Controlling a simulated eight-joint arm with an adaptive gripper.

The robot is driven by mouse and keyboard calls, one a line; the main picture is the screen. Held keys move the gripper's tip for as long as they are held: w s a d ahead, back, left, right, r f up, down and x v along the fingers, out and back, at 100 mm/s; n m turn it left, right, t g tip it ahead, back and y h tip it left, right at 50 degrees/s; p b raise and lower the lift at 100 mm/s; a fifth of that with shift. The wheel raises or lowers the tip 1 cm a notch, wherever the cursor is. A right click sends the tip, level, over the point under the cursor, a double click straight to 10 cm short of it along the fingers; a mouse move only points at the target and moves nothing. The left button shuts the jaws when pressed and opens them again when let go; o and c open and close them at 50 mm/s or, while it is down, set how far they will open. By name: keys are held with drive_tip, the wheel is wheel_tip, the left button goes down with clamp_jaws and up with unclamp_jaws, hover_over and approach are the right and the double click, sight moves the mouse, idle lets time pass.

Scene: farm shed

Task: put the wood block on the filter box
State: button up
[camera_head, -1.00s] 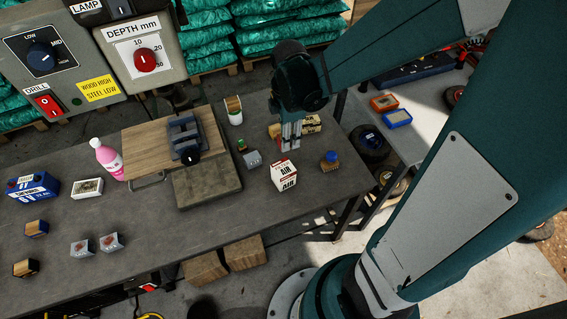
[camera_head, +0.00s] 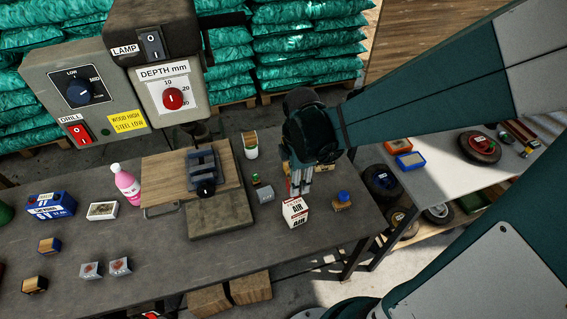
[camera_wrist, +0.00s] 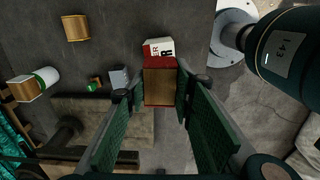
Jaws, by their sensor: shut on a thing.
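In the wrist view the wood block (camera_wrist: 160,88), brown with straight edges, sits between the two green pads of my gripper (camera_wrist: 158,100), which is shut on it. The red and white filter box (camera_wrist: 157,48) shows just beyond and partly under the block. I cannot tell whether the block touches it. In the head view the filter box (camera_head: 295,213), marked AIR, stands on the bench. My gripper (camera_head: 300,186) points down just above and behind its top. The block is not clear there.
On the bench (camera_head: 160,255), a vise (camera_head: 203,172) on a wooden board stands left of the filter box. A grey block (camera_head: 264,194) is just left, and a blue-topped block (camera_head: 341,203) is just right. A white cup (camera_head: 250,148) stands behind. Bare bench lies in front.

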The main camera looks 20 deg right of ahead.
drive_tip(key=b, duration=0.1)
hover_over(295, 204)
drive_tip(key=shift+s+f, duration=0.1)
drive_tip(key=shift+f, duration=2.5)
drive_tip(key=shift+f+b, duration=0.6)
drive_tip(key=shift+f, duration=1.5)
drive_tip(key=shift+f, duration=0.15)
drive_tip(key=o, duration=0.9)
drive_tip(key=shift+r, duration=0.2)
drive_tip(key=shift+r+p, duration=1.35)
drive_tip(key=shift+r, duration=4.65)
drive_tip(key=shift+r, duration=0.1)
